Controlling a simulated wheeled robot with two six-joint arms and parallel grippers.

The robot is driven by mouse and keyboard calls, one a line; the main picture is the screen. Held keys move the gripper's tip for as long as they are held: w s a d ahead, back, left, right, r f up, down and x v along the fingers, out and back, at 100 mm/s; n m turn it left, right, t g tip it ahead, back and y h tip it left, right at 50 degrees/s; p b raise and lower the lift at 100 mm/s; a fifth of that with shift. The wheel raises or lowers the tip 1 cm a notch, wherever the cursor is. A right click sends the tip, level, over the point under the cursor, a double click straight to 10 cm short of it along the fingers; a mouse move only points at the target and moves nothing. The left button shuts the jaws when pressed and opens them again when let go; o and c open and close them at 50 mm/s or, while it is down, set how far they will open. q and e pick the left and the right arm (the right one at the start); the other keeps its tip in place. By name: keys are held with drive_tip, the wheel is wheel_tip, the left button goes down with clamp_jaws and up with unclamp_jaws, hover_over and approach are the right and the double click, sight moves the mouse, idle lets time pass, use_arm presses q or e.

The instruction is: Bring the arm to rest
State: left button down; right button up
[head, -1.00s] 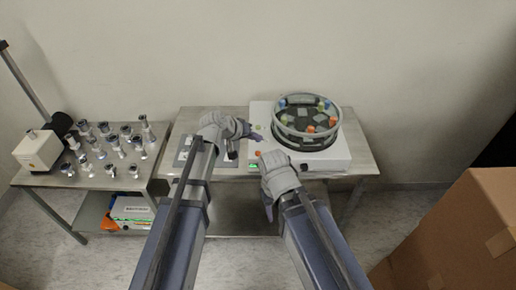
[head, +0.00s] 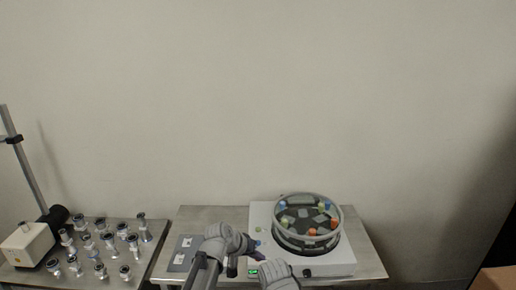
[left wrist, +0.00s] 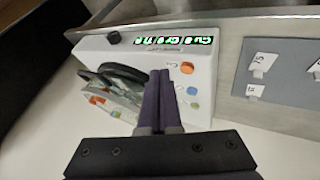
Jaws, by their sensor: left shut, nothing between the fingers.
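My left gripper (head: 248,247) is over the metal table at the left edge of the white machine, its dark fingers pointing right. In the left wrist view its fingers (left wrist: 159,98) are shut together with nothing between them, in front of the machine's panel. My right gripper (head: 278,276) is at the bottom of the head view, in front of the machine; its fingers are hidden. The white machine (head: 338,264) carries a round clear chamber (head: 307,222) with coloured pieces inside. Its front display (left wrist: 191,40) glows green.
The metal table (head: 195,216) holds the machine and a grey plate with white labels (head: 183,252). A side table at left bears several glass-and-metal fittings (head: 103,270) and a stand with a pole (head: 28,168). A cardboard box (head: 495,279) is at lower right. The wall behind is bare.

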use_arm(q)
drive_tip(key=s+a+f+m+g+y, duration=0.1)
drive_tip(key=s+a+f+g+y, duration=0.1)
drive_tip(key=s, duration=0.8)
drive_tip(key=s+a+f+m+g+y, duration=0.1)
drive_tip(key=s+a+f+g+y, duration=0.1)
drive_tip(key=s, duration=0.9)
drive_tip(key=a+g+y, duration=0.1)
drive_tip(key=a+y, duration=0.1)
drive_tip(key=y, duration=0.1)
drive_tip(key=shift+f, duration=0.15)
